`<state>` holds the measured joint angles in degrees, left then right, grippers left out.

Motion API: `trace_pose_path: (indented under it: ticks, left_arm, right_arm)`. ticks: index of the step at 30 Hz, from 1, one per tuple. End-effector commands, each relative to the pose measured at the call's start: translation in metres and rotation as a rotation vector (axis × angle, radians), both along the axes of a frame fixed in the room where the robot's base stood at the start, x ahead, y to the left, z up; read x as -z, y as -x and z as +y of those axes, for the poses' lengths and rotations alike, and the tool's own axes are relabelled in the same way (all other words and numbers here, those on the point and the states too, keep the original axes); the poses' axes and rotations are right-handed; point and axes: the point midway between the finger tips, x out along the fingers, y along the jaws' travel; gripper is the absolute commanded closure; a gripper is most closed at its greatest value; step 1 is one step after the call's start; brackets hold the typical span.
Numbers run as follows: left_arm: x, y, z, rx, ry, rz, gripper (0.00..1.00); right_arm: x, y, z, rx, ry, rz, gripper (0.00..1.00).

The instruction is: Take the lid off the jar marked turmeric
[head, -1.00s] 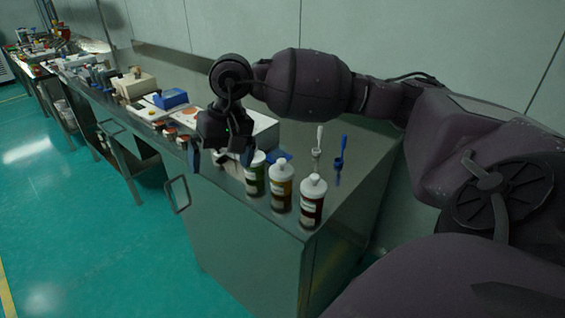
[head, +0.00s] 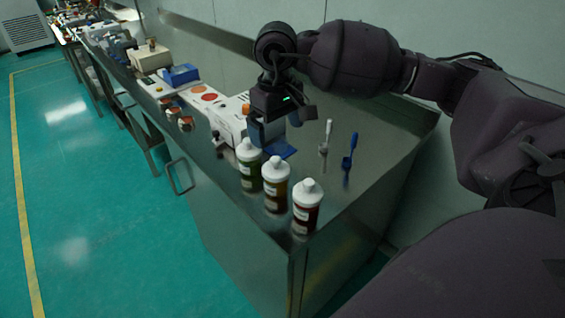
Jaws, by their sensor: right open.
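Several small jars (head: 185,124) stand further left along the front edge. The labels are too small to read, so I cannot tell which jar is marked turmeric. My right gripper (head: 278,132) is open, with nothing seen in it, above the bench just behind the green jar's cap. My left gripper is not in view.
A white box (head: 228,122) and a blue item (head: 279,149) lie near my right gripper. A white brush-like tool (head: 325,143) and a blue one (head: 350,155) stand to the right. The steel bench top (head: 385,130) is bare at the right.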

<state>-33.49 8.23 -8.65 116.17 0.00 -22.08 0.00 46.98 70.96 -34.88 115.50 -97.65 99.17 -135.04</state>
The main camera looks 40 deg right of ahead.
Motion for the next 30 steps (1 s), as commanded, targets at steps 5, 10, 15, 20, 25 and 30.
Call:
trace_pose_path:
  ticks: [5, 10, 15, 20, 25, 30]
  left_arm:
    - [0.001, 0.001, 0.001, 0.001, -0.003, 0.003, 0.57]
    - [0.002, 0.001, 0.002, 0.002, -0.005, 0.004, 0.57]
    - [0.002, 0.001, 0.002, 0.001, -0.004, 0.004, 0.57]
    - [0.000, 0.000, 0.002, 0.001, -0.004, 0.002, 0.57]
    - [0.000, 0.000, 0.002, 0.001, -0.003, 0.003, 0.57]
    - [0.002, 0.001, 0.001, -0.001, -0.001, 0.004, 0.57]
  right_arm:
    - [0.026, 0.001, 0.000, 0.000, -0.001, 0.006, 0.00]
    - [0.046, 0.000, 0.000, 0.000, -0.001, 0.003, 0.00]
    - [0.055, 0.000, 0.000, 0.001, -0.001, 0.003, 0.00]
    - [0.073, 0.000, 0.002, 0.001, -0.003, 0.004, 0.00]
    - [0.095, 0.000, 0.002, 0.001, -0.001, 0.005, 0.00]
    - [0.105, -0.001, 0.003, 0.001, -0.001, 0.002, 0.00]
